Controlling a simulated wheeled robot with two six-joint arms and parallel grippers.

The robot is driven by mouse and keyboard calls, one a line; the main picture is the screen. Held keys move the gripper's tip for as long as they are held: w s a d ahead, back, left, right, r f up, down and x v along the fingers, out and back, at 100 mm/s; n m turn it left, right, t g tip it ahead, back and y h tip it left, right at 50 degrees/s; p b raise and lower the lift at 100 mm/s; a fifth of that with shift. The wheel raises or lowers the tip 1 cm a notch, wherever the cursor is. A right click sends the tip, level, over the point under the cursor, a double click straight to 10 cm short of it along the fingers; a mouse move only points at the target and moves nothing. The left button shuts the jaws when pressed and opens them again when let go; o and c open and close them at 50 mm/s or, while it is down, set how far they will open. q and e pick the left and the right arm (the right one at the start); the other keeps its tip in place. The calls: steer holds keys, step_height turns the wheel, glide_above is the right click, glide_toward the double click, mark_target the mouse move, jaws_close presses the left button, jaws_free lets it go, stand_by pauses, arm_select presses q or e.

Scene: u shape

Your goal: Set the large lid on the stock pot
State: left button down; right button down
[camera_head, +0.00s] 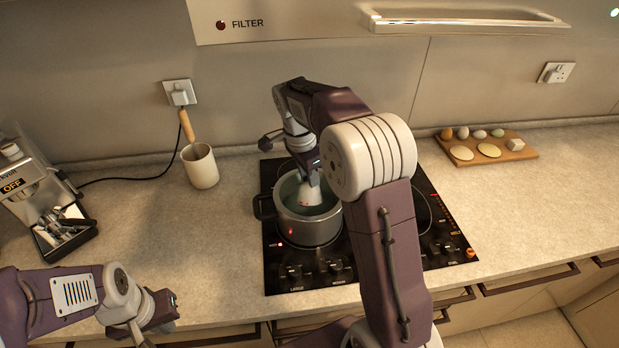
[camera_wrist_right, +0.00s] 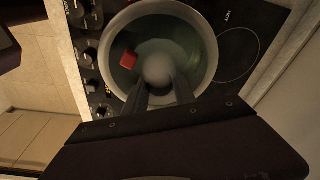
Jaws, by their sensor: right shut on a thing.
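The stock pot (camera_head: 306,230) is a grey metal pot on the left part of the black hob; its rim (camera_wrist_right: 207,35) fills the right wrist view. My right gripper (camera_head: 306,172) reaches down into the pot's outline. Its fingers (camera_wrist_right: 160,92) are shut on a pale rounded knob (camera_wrist_right: 158,70), seemingly that of the see-through large lid. The glass is hard to make out, so I cannot tell whether it touches the rim. A red piece (camera_wrist_right: 128,60) shows within the pot's outline. My left gripper (camera_head: 168,308) is by the counter's front edge, its jaws unclear.
The hob (camera_head: 440,225) has a free ring to the right of the pot. A beige utensil crock (camera_head: 201,167) stands left, a coffee machine (camera_head: 45,195) further left. A wooden board (camera_head: 517,153) with eggs and flat pieces lies right. The counter between is clear.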

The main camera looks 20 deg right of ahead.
steer(key=shift+f, duration=0.15)
stand_by(0.6)
steer(key=shift+c, duration=2.3)
jaws_free()
